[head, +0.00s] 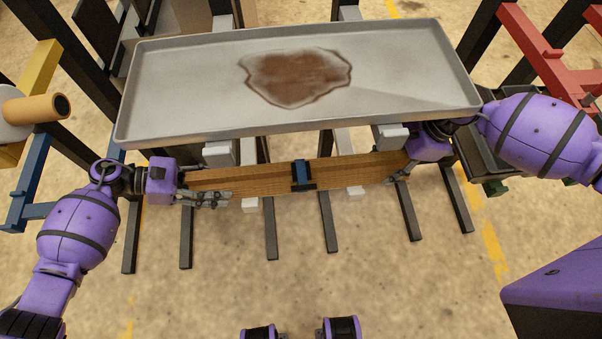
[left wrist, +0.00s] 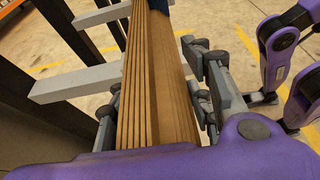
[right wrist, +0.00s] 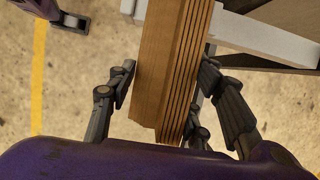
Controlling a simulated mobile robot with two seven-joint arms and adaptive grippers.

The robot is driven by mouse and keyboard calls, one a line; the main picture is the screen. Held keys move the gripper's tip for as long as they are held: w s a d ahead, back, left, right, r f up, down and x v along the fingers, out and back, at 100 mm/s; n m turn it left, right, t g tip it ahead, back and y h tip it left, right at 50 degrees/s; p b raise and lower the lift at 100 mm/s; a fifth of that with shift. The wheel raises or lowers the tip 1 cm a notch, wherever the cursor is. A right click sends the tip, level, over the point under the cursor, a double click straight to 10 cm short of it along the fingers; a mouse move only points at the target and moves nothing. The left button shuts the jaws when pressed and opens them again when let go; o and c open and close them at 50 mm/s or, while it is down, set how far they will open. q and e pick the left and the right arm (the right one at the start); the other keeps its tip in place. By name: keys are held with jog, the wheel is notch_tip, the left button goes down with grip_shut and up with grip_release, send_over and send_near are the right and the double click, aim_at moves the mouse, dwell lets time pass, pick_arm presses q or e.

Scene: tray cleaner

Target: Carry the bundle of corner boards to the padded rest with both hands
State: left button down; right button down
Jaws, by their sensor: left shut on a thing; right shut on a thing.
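The bundle of corner boards (head: 260,178) is long, brown and layered, with a dark blue band around its middle. It lies roughly level across the head view, just in front of the large tray. My left gripper (head: 207,190) is shut on its left end; the left wrist view shows fingers on both sides of the boards (left wrist: 160,80). My right gripper (head: 399,169) is shut on its right end, with fingers on both sides of the boards (right wrist: 173,70). Pale bars pass beneath the bundle; I cannot tell whether it touches them, nor identify the padded rest.
A grey tray (head: 190,100) with a brown stain stands behind the bundle. White blocks (head: 219,154) sit at its near edge. Dark rack legs (head: 271,230) reach forward over the floor. A red frame (head: 535,45) is at right, an orange-brown roll (head: 35,108) at left. The front floor is open.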

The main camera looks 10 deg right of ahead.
pick_arm(q)
jog(key=shift+w+r, duration=0.1)
jog(key=shift+r, duration=0.05)
pick_arm(e)
jog(key=shift+w+r, duration=0.1)
